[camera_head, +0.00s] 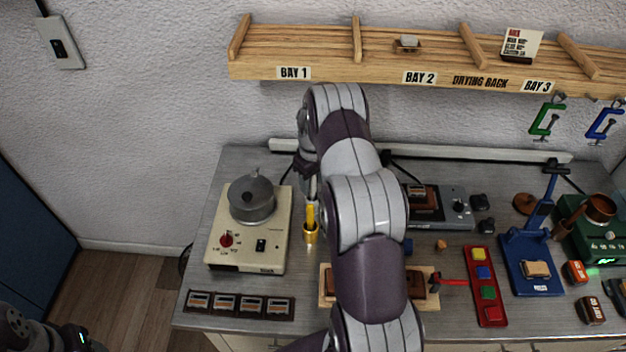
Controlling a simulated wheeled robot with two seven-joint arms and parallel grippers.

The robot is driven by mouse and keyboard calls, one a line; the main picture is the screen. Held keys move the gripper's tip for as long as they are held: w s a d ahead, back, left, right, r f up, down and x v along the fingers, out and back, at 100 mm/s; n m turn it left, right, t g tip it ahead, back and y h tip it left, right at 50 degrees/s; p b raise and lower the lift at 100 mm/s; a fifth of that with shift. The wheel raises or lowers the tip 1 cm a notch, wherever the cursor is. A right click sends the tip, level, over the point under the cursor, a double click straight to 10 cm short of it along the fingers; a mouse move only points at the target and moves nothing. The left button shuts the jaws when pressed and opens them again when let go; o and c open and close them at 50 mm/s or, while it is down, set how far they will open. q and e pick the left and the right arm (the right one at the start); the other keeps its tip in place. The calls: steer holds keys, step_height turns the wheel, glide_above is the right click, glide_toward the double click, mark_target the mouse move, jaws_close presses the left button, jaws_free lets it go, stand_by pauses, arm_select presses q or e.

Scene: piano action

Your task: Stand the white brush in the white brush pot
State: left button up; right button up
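My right arm reaches up the middle of the view, and its gripper (311,188) points down over the back of the bench, partly hidden by my own arm. Just below it, a yellow-handled item (310,214) stands upright in a small gold-yellow pot (311,234). I cannot tell whether the fingers are open, shut or touching that item. I cannot make out a white brush or a white brush pot; my arm covers the middle of the bench. Dark parts of my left arm show at the lower left corner, with the fingers not clear.
A cream hotplate with a grey pot (252,199) stands left of the gripper. A dark strip of several tiles (240,305) lies in front. A red tray (486,287), a blue stand (531,262) and a green machine (597,235) fill the right. A wooden drying rack (390,66) hangs above.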

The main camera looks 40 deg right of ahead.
step_height(320, 180, up, 7)
steer(key=b, duration=0.3)
steer(key=shift+w+f, duration=0.1)
steer(key=shift+f, duration=0.05)
step_height(320, 180, up, 6)
steer(key=p, duration=0.3)
steer(key=shift+f, duration=0.1)
stand_by(0.4)
